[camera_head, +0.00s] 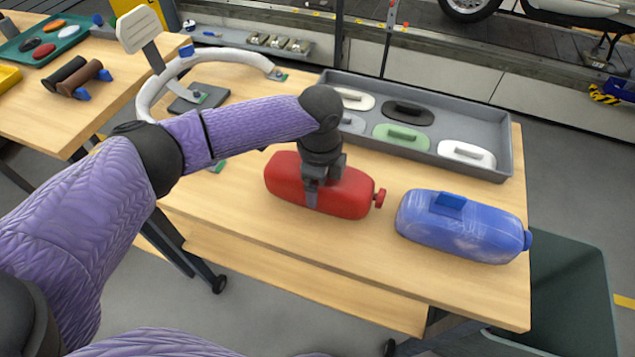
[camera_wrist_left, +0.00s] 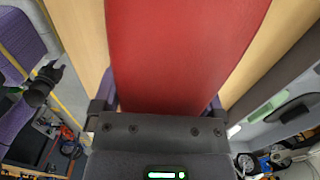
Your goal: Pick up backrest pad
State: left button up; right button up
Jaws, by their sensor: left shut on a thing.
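My left gripper (camera_head: 318,193) is shut on the red tank (camera_head: 350,193), its fingers pointing down across the tank's middle. The tank looks like a rounded can with a small red knob at its right end and lies on the wooden table. In the left wrist view the red tank (camera_wrist_left: 185,45) fills the space between the fingers. A pale grey pad (camera_head: 140,28) stands upright on a post at the upper left, by a curved white frame; it may be the backrest pad, though I cannot tell for sure. My right gripper (camera_wrist_left: 50,72) appears small in the left wrist view, empty with its fingers apart.
A blue tank (camera_head: 460,225) lies right of the red one. A grey tray (camera_head: 495,170) behind holds several oval lidded pieces. A curved white frame (camera_head: 225,57) stands at the back left. A green bin (camera_head: 570,290) is at the lower right. The table front is clear.

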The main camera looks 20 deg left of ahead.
pick_arm(q)
notch_tip(320, 180, up, 9)
jog(key=p, duration=0.3)
jog(key=shift+r, duration=0.6)
jog(key=shift+f, duration=0.1)
